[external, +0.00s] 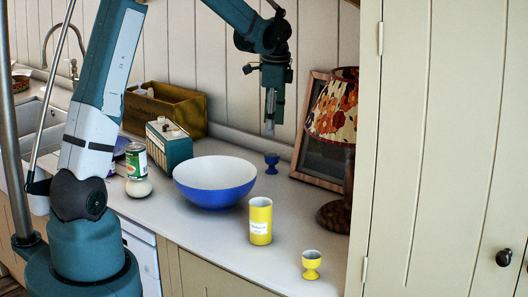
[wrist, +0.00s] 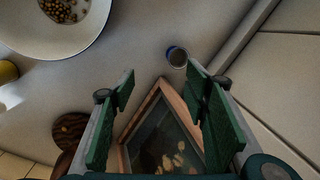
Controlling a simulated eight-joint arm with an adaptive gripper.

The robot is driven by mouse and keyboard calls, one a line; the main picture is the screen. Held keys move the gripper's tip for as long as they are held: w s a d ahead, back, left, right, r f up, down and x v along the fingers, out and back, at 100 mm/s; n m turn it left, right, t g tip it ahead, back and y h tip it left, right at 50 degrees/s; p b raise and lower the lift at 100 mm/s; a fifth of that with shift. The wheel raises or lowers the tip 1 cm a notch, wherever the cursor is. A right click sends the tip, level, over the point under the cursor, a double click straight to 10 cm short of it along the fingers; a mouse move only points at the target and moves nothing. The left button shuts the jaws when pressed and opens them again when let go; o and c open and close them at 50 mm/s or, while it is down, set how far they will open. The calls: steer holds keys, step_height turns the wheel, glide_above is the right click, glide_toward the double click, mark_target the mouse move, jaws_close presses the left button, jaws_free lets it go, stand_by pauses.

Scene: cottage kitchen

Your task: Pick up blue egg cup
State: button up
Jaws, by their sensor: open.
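The blue egg cup (external: 271,162) stands upright on the white counter near the back wall, between the blue bowl and the picture frame. It also shows from above in the wrist view (wrist: 177,56), a small round cup just beyond my fingertips. My gripper (external: 270,128) hangs pointing down above the counter, close to the egg cup and higher than it. In the wrist view my gripper (wrist: 160,82) has its two green-padded fingers spread wide with nothing between them but the view of the counter and frame.
A blue bowl (external: 214,194) stands left of the egg cup. A framed picture (external: 314,150) leans on the wall to the right, with a floral lamp (external: 334,107) beside it. A yellow canister (external: 260,228) and yellow egg cup (external: 311,266) stand in front.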

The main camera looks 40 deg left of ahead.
steer(key=m+g+p, duration=0.1)
steer(key=m, duration=0.1)
glide_above(272, 159)
steer(key=w, duration=0.2)
steer(key=f, duration=0.7)
steer(key=shift+w+a+f, duration=0.15)
steer(key=shift+w+a, duration=0.05)
steer(key=shift+a, duration=0.1)
steer(key=shift+a+f, duration=0.15)
steer(key=shift+f, duration=1.1)
steer(key=shift+s+f, duration=0.1)
steer(key=shift+s+a+f, duration=0.1)
steer(key=shift+a+f, duration=0.1)
steer(key=shift+f, duration=1.05)
steer(key=shift+s+a+f, duration=0.1)
steer(key=shift+a+f, duration=0.05)
steer(key=shift+f, duration=1.1)
steer(key=shift+c, duration=0.3)
steer(key=c, duration=0.9)
